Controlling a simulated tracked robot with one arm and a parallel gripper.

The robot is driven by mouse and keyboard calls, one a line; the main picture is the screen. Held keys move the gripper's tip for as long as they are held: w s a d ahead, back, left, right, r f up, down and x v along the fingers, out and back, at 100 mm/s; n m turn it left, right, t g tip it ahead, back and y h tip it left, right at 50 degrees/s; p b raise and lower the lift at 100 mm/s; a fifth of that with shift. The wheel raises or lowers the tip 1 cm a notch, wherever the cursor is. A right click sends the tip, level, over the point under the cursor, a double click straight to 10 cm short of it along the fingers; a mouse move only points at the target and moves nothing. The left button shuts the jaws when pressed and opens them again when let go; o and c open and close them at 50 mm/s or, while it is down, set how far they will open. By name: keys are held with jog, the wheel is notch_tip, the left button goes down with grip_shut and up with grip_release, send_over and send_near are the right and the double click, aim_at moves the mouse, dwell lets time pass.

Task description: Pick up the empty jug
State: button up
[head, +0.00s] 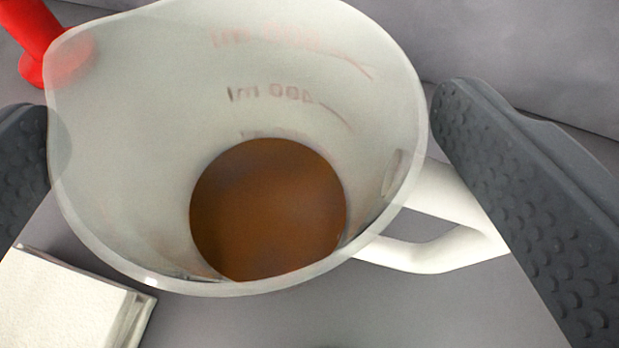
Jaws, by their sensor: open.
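A translucent measuring jug (130,150) with a white handle (440,245) and red volume marks fills the middle of the head view, seen from above into its mouth. It is not empty: a brown liquid or brown layer (268,215) covers its bottom. My gripper (240,130) is open, with one dark studded finger at the left edge and the other at the right. The jug's body lies between the two fingers in the picture. The handle passes partly behind the right finger. I cannot tell whether either finger touches the jug.
A red object (35,40) stands behind the jug at the upper left, partly seen through its wall. A white block-like object with a clear edge (65,305) lies at the lower left, close to the jug. The grey surface (260,320) is bare in front of the jug.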

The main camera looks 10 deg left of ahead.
jog(key=c, duration=1.4)
jog(key=shift+r, duration=0.15)
jog(key=shift+c, duration=0.2)
